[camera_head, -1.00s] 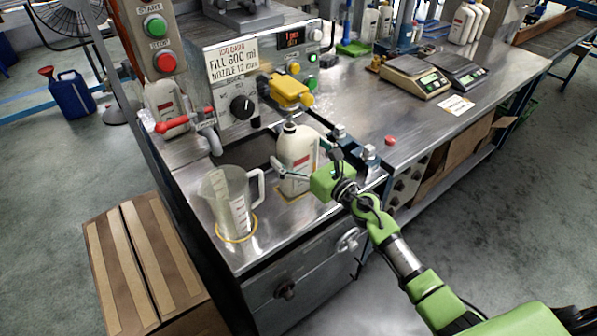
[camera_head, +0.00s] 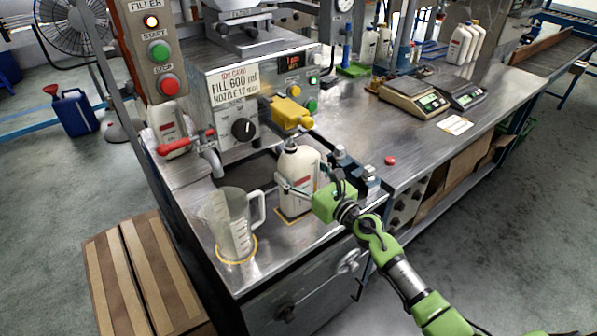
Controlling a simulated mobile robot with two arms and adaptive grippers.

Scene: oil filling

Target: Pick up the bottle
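The white bottle (camera_head: 297,166) with a dark cap and a red label stands upright on the steel counter, on a yellow-outlined mark in front of the filler. My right gripper (camera_head: 303,183), on the green arm from the lower right, is at the bottle's middle. Its thin fingers lie along both sides of the bottle, close against it, and look shut on it. The bottle's base is at the mark, and no clear gap shows beneath it. My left gripper is not in view.
A clear measuring jug (camera_head: 233,225) stands just left of the bottle. The yellow nozzle block (camera_head: 290,113) is above and behind it. Metal clamps (camera_head: 357,172) sit close on the right.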

